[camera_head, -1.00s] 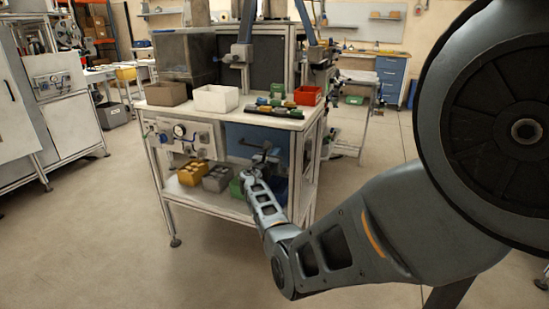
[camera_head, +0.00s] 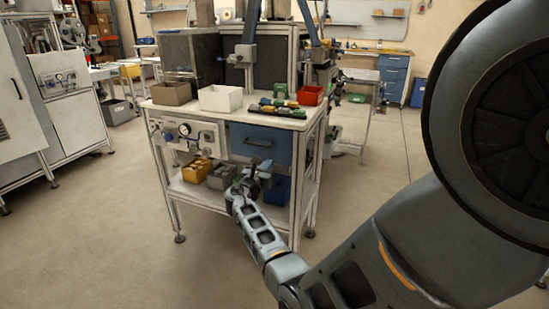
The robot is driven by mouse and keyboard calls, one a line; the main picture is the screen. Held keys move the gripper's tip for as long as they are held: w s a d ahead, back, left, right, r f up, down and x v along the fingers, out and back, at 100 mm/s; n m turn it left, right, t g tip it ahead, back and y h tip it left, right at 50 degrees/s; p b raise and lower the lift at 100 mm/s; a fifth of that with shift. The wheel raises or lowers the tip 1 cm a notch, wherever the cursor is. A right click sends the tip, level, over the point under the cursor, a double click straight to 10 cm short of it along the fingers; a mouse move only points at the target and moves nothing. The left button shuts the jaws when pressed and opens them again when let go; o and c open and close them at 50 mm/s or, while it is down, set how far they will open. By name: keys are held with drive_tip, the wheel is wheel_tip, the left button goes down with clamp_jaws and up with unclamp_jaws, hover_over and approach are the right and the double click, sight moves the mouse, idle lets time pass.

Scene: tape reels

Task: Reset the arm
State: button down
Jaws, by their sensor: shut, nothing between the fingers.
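My arm (camera_head: 262,230) reaches from the right side of the picture toward the white workbench. My gripper (camera_head: 253,166) is a small dark shape at its end, in front of the bench below the tabletop. It looks shut and empty. The blue drawer (camera_head: 262,146) under the tabletop shows behind and above it. The fingertips are too small and dark to make out in detail.
The floor (camera_head: 90,230) at left is clear.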

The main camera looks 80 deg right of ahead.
drive_tip(key=shift+v, duration=1.7)
drive_tip(key=shift+a+f, duration=0.1)
drive_tip(key=w+a+f+m+t+y, duration=0.1)
drive_tip(key=a+f+t+y, duration=0.2)
drive_tip(key=a+f+t, duration=0.75)
drive_tip(key=a+f+m+t+y, duration=0.1)
drive_tip(key=a+f+y, duration=0.2)
drive_tip(key=a, duration=1.4)
drive_tip(key=s+a+r+m+t+y+p, duration=0.1)
drive_tip(key=s+a+m+t+y, duration=0.15)
drive_tip(key=a, duration=0.55)
drive_tip(key=s+a+r+m+t+y, duration=0.1)
drive_tip(key=s+a+y, duration=0.15)
drive_tip(key=a, duration=0.45)
drive_tip(key=s+a+r+m+t+y, duration=0.2)
drive_tip(key=s+a+r+m, duration=0.3)
drive_tip(key=r, duration=0.5)
drive_tip(key=s+a+r+m+t+y, duration=0.1)
drive_tip(key=s+a+r+m+y, duration=0.3)
drive_tip(key=a+r, duration=0.5)
drive_tip(key=s+r+m, duration=0.1)
drive_tip(key=s, duration=0.1)
drive_tip(key=shift+s+r+t+y, duration=0.15)
drive_tip(key=shift+s+t+y, duration=0.15)
drive_tip(key=shift+s+t, duration=0.1)
